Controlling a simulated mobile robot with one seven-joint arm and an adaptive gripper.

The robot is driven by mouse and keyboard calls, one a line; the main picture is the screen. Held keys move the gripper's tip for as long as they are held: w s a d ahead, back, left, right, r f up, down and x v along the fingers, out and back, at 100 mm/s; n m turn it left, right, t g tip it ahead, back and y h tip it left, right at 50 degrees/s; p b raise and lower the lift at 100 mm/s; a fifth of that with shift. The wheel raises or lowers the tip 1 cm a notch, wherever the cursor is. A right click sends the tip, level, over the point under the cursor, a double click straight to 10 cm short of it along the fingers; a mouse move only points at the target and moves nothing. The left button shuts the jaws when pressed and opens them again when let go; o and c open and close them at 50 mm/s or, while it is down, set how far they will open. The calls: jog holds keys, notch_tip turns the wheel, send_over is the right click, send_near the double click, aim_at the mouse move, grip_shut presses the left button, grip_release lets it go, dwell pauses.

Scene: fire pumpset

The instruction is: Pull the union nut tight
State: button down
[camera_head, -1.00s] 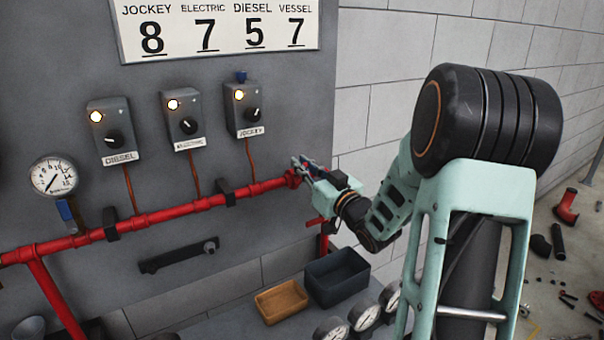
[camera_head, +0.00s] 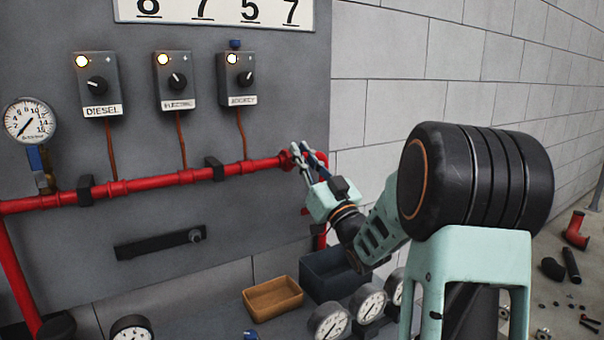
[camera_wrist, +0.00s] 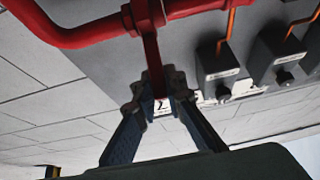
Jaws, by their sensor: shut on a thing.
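The red union nut (camera_head: 286,160) is at the right end of the horizontal red pipe on the grey panel. In the wrist view it shows as a ribbed red fitting (camera_wrist: 148,14), with a red bar (camera_wrist: 152,58) standing out from it toward me. My gripper (camera_head: 302,148) is at the pipe's right end, its fingers angled up and left. In the wrist view my gripper (camera_wrist: 156,82) is shut on the outer end of the red bar. The fingertips hide that end. I cannot tell how tight the nut sits.
A red pipe bend (camera_wrist: 65,35) lies beside the fitting. Control boxes (camera_head: 235,80) hang above the pipe, with a gauge (camera_head: 30,121) at left. A tan tray (camera_head: 273,298), a dark bin (camera_head: 330,280) and loose gauges (camera_head: 329,322) stand below. Open wall is at right.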

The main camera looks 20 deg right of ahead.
jog(key=shift+s+f+t+b, duration=0.2)
jog(key=shift+f+t+b, duration=0.6)
jog(key=shift+b, duration=1.65)
jog(key=shift+f+b, duration=0.15)
jog(key=shift+b, duration=0.25)
jog(key=shift+t+b, duration=0.3)
jog(key=shift+b, duration=0.55)
jog(key=c, duration=2)
grip_release()
jog(key=shift+s, duration=0.1)
jog(key=shift+o, duration=0.2)
notch_tip(320, 180, up, 10)
jog(key=shift+r, duration=0.1)
